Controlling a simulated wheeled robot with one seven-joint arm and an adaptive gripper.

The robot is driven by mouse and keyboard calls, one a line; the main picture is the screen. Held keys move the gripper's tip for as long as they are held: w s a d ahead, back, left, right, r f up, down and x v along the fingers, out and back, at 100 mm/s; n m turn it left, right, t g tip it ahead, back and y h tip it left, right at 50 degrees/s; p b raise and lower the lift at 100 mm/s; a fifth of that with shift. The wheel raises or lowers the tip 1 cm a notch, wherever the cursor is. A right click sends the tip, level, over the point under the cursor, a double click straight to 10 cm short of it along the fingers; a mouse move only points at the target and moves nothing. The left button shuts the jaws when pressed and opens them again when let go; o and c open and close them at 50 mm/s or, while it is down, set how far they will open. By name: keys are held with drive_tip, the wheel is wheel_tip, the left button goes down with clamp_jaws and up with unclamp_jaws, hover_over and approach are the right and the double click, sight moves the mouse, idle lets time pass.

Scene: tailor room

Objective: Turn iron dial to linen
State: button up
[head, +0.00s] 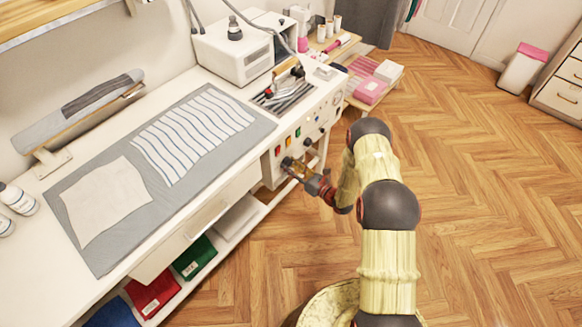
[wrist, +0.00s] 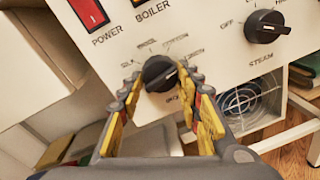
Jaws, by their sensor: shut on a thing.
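The iron dial (wrist: 160,73) is a round black knob with a pale pointer mark, on the white front panel (wrist: 205,60). Its mark points to the right and slightly down in the wrist view. Small labels arc above it; most are too blurred or covered to read, and the label below it is partly hidden. My gripper (wrist: 160,82) has its yellow and grey fingers on either side of the dial, shut on it. In the head view my gripper (head: 300,168) reaches the panel front from the right, and the dial is mostly hidden there.
The black steam dial (wrist: 264,27) sits to the right, and the red power switch (wrist: 88,12) up left. A fan grille (wrist: 245,97) is below right. The iron (head: 285,82) rests on the worktop above the panel. Wooden floor (head: 470,190) to the right is clear.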

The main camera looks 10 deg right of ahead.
drive_tip(key=shift+m, duration=1)
drive_tip(key=o, duration=1.2)
drive_tip(key=shift+c, duration=0.2)
drive_tip(key=v, duration=1.2)
drive_tip(key=shift+r, duration=0.2)
drive_tip(key=shift+w+d, duration=0.1)
